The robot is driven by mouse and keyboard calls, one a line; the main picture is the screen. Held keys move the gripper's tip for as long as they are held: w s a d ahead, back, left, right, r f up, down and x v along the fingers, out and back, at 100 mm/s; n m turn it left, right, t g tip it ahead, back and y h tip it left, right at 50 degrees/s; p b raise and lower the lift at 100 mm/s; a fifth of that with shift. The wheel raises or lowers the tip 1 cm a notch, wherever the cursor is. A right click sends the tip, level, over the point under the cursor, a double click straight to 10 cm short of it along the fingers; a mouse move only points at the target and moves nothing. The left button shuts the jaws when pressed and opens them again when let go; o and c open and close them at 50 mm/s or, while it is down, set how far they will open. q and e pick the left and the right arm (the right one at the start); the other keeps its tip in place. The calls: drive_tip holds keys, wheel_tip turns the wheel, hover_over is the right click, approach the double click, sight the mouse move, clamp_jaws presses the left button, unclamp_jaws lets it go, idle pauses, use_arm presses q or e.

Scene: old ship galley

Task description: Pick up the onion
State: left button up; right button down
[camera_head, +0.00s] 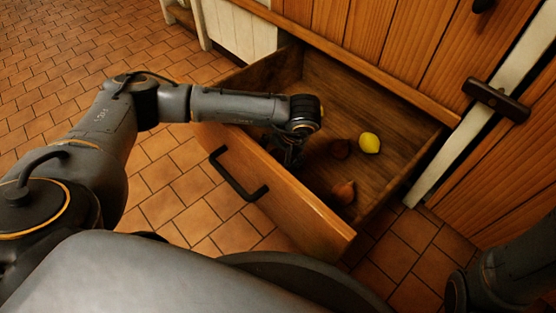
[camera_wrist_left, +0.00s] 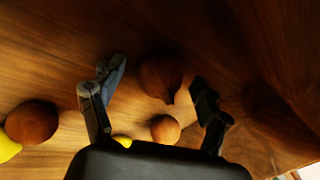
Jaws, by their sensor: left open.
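My left gripper (camera_head: 291,158) points down into the open drawer, and its fingers are partly hidden below the wrist in the head view. In the left wrist view the gripper (camera_wrist_left: 157,72) is open, with a reddish-brown onion with a pointed tip (camera_wrist_left: 161,77) showing between its fingertips. I cannot tell whether they touch it. A smaller brown round item (camera_wrist_left: 165,129) shows nearer the palm. In the head view a pointed onion (camera_head: 343,191) lies near the drawer front, right of the gripper. A darker round item (camera_head: 340,148) lies beside the lemon. My right gripper is out of view.
The wooden drawer (camera_head: 300,205) has a dark handle (camera_head: 238,178) and stands out from the cabinet (camera_head: 380,40). A yellow lemon (camera_head: 369,143) lies inside. Another brown round item (camera_wrist_left: 32,122) is at left in the wrist view. Tiled floor (camera_head: 60,60) is clear at left.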

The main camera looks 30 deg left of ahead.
use_arm(q)
drive_tip(key=shift+r, duration=0.1)
drive_tip(key=shift+c, duration=0.3)
drive_tip(key=c, duration=1.2)
drive_tip(key=shift+c, duration=0.2)
drive_tip(key=shift+r, duration=0.1)
wheel_tip(320, 180, up, 10)
drive_tip(key=p, duration=0.7)
drive_tip(key=shift+p, duration=0.35)
